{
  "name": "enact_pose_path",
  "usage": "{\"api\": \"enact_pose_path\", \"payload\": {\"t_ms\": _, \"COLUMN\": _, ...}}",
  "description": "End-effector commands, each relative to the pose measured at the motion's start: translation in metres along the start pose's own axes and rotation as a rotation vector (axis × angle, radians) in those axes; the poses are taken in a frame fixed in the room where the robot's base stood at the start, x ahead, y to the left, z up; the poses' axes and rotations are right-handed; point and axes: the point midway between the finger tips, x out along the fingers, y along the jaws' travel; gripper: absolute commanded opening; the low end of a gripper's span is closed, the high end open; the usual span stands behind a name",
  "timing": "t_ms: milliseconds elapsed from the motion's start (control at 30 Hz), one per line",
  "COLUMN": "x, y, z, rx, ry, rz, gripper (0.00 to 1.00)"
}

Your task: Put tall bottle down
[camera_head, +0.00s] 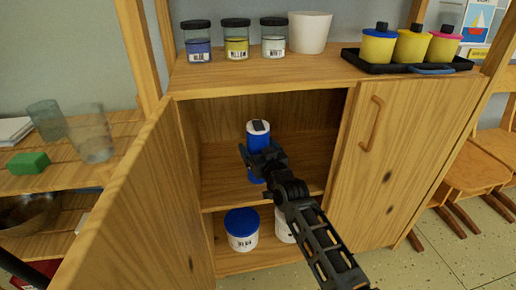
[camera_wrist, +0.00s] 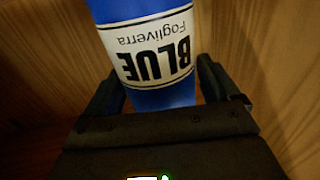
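The tall bottle (camera_head: 258,130) is blue with a pale top and stands upright inside the open cabinet, over the middle shelf (camera_head: 225,178). In the wrist view the bottle (camera_wrist: 150,45) shows a white label reading "BLUE". My gripper (camera_head: 256,158) reaches into the cabinet, with one finger on each side of the bottle. The fingers (camera_wrist: 158,90) look closed around its blue body. The bottle's lower part is partly hidden by my gripper, and I cannot tell whether its base touches the shelf.
The left cabinet door (camera_head: 135,200) is swung open; the right door (camera_head: 400,160) is shut. A blue-lidded tub (camera_head: 242,230) and another white container stand on the bottom shelf. Jars, a white cup (camera_head: 309,32) and a black tray (camera_head: 375,66) of yellow bottles are on top.

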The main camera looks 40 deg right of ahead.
Motion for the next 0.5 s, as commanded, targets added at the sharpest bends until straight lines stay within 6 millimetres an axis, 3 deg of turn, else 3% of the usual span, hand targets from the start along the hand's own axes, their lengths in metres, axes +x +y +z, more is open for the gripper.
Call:
{"api": "enact_pose_path", "payload": {"t_ms": 100, "x": 0.0000, "y": 0.0001, "z": -0.0001, "rx": 0.000, "ry": 0.000, "rz": 0.000, "gripper": 1.00}}
{"api": "enact_pose_path", "payload": {"t_ms": 433, "x": -0.0005, "y": 0.0001, "z": -0.0048, "rx": 0.000, "ry": 0.000, "rz": 0.000, "gripper": 1.00}}
{"api": "enact_pose_path", "payload": {"t_ms": 500, "x": -0.0091, "y": 0.0000, "z": -0.0023, "rx": 0.000, "ry": -0.002, "rz": 0.000, "gripper": 1.00}}
